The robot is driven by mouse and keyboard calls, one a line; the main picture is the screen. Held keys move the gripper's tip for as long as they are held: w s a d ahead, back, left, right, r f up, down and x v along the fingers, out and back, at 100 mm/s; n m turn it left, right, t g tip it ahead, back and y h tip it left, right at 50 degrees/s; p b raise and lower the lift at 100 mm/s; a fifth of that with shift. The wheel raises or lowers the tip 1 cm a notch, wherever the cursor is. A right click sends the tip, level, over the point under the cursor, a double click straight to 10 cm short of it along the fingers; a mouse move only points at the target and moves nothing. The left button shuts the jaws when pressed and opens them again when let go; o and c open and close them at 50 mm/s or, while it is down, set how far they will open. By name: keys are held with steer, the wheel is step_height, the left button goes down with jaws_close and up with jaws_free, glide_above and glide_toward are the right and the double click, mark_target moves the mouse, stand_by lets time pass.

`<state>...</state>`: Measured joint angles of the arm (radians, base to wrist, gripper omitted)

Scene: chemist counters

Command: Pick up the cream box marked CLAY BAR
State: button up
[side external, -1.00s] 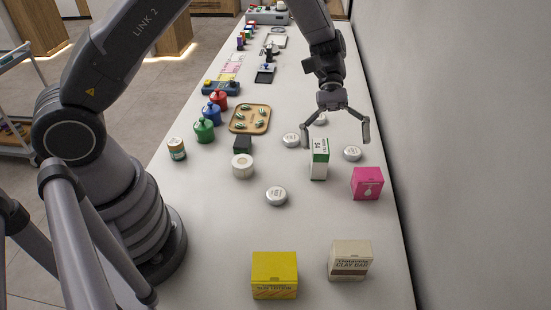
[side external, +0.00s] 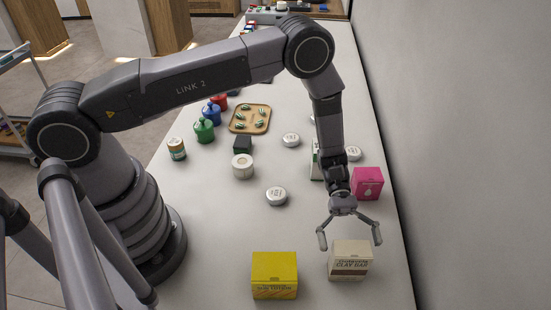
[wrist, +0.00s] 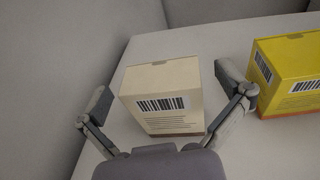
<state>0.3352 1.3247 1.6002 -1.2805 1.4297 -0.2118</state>
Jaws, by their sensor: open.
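The cream box marked CLAY BAR (side external: 350,261) stands upright near the front right of the counter. My gripper (side external: 349,243) is open just above and behind it in the side view, with its fingers spread to the left and right. In the wrist view the cream box (wrist: 163,95) shows its barcode side and top. It lies ahead of my open gripper (wrist: 170,100), between the lines of the two fingers. No contact with the box is visible.
A yellow box (side external: 274,275) stands left of the cream box, with a gap between. A pink box (side external: 367,184) stands behind, near the wall. A silver tin (side external: 276,196) and a white roll (side external: 242,166) lie farther left. The counter (side external: 215,230) is clear at front left.

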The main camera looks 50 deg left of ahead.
steer(key=shift+s+d+f, duration=0.1)
steer(key=shift+s+d, duration=0.15)
steer(key=shift+d, duration=0.1)
steer(key=shift+c, duration=0.3)
steer(key=c, duration=1)
steer(key=shift+c, duration=0.2)
